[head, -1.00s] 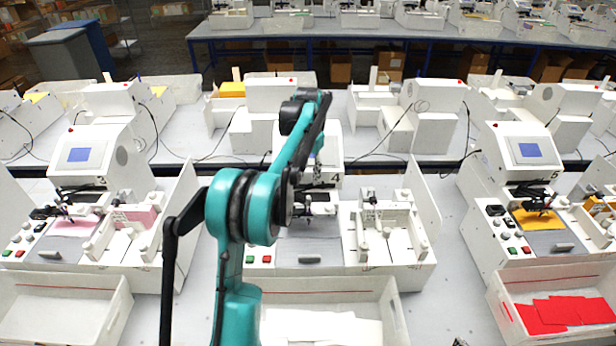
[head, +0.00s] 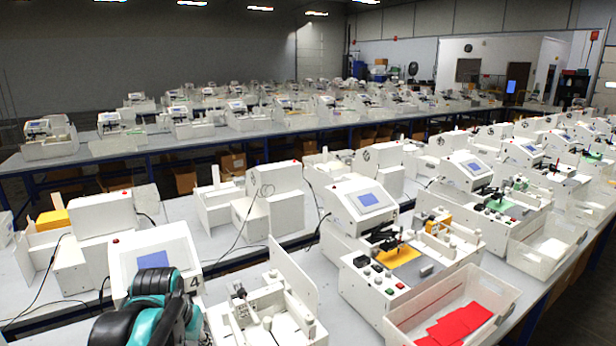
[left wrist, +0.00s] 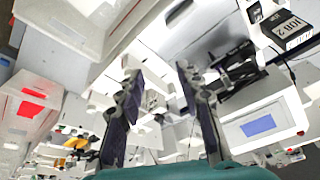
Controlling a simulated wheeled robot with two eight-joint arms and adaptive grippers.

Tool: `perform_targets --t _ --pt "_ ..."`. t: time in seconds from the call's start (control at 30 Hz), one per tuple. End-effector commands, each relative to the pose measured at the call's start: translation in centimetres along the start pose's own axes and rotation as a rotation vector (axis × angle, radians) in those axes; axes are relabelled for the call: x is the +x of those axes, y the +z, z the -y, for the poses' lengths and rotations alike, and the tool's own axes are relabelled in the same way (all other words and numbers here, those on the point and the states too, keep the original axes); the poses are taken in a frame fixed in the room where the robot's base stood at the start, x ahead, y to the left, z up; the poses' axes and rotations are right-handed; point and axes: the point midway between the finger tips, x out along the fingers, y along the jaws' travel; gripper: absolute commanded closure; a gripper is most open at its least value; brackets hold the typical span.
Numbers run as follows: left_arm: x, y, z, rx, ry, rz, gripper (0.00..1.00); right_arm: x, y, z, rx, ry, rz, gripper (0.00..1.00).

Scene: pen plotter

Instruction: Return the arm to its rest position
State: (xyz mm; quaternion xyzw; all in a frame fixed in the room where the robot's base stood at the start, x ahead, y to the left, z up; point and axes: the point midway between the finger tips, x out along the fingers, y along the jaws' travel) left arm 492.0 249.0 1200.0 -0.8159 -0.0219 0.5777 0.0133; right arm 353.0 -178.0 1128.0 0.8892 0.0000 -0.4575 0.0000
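My left gripper (left wrist: 163,105) shows in the left wrist view with its two dark fingers spread apart. Nothing is between the fingertips. The wrist view is tilted, with white plotter machines behind the fingers. In the head view a teal and black part of my arm (head: 150,312) shows at the lower left, in front of the plotter marked 4 (head: 153,262). It covers part of that machine. No fingertips show in the head view. My right gripper is not in view.
A plotter with a yellow sheet (head: 398,256) stands right of my arm. A white bin (head: 505,312) with red sheets (head: 461,324) is in front of it.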

Motion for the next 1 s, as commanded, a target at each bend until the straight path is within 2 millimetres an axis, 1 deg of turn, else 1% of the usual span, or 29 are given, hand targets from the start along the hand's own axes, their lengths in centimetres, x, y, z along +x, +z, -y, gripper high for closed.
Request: perform_targets --t 0.03,0.17,0.2,0.3,0.4,0.5,0.6,1.0 --pt "1.4 2.7 -1.3 0.005 0.003 -0.030 0.64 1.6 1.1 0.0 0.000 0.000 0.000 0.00" --pt "3.6 8.1 -3.8 0.004 0.013 -0.116 0.64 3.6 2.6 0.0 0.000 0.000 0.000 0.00" --pt "4.4 9.8 -4.5 0.004 0.017 -0.141 0.64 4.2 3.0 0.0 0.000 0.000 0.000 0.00" --pt "6.5 13.4 -5.9 0.002 0.029 -0.197 0.64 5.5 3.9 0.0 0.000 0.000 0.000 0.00" --pt "8.3 16.1 -6.8 0.000 0.040 -0.241 0.64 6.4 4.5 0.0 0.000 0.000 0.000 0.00" --pt "9.4 17.6 -7.3 -0.002 0.047 -0.268 0.64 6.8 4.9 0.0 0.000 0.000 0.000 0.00" --pt "9.9 18.3 -7.5 -0.003 0.051 -0.281 0.64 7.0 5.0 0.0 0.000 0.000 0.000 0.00" --pt "9.8 18.3 -7.6 -0.004 0.051 -0.282 0.64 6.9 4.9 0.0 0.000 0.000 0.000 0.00"
